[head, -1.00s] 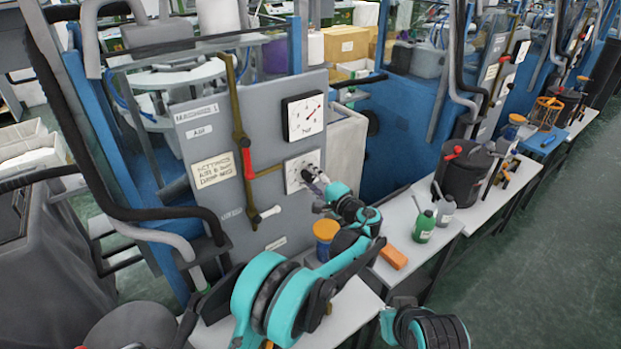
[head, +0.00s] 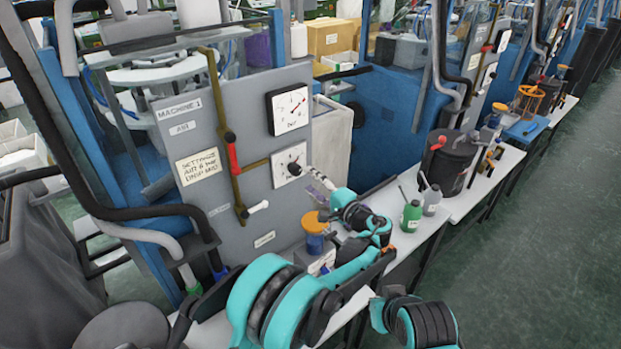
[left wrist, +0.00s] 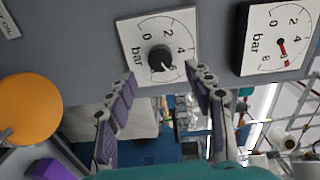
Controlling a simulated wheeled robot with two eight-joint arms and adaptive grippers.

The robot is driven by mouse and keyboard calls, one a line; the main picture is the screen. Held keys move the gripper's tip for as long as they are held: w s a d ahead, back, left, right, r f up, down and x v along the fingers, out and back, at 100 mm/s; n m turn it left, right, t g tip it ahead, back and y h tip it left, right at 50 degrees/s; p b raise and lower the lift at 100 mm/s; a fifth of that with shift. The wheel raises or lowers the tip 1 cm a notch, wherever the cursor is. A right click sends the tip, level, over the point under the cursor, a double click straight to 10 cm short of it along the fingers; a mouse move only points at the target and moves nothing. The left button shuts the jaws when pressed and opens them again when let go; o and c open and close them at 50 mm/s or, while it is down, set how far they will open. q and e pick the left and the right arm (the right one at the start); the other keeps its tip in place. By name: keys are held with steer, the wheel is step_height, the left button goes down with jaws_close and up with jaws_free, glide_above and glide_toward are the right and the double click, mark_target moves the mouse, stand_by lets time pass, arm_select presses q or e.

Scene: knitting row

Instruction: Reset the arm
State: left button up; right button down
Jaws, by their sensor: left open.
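My left arm (head: 270,300) reaches from the bottom of the head view toward the grey machine panel (head: 235,150). My left gripper (head: 320,181) is open and empty, just in front of the lower gauge (head: 288,165). In the left wrist view the open left gripper (left wrist: 160,82) has its two purple-padded fingers spread. The gauge's black knob (left wrist: 160,58) shows beyond and between the fingertips, apart from them. A teal and black part of my right arm (head: 425,322) shows at the bottom; its gripper is not seen.
An orange-lidded jar (head: 315,232) stands close beside my left arm; its lid shows in the left wrist view (left wrist: 28,108). A green bottle (head: 411,215) and a dark bucket (head: 449,160) stand on white tables. The green floor at right is clear.

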arm_select(q)
steer(key=s+a+r+n+g+h, duration=0.1)
steer(key=s+a+g, duration=0.1)
steer(key=s+a, duration=0.35)
steer(key=s+a+r+n+g+h, duration=0.1)
steer(key=s+a+n+g, duration=0.15)
steer(key=a, duration=0.65)
steer(key=s+a+n+g+h, duration=0.1)
steer(key=s+a+g+h, duration=0.1)
steer(key=s+a, duration=0.35)
steer(key=s+a+f+n+h, duration=0.2)
steer(key=s+f+n+h, duration=0.1)
steer(key=s, duration=0.8)
steer(key=s+a+f+n+h, duration=0.2)
steer(key=s+a+f+n, duration=0.1)
steer(key=s, duration=0.8)
steer(key=shift+f+g+h, duration=0.4)
steer(key=shift+f+g, duration=0.05)
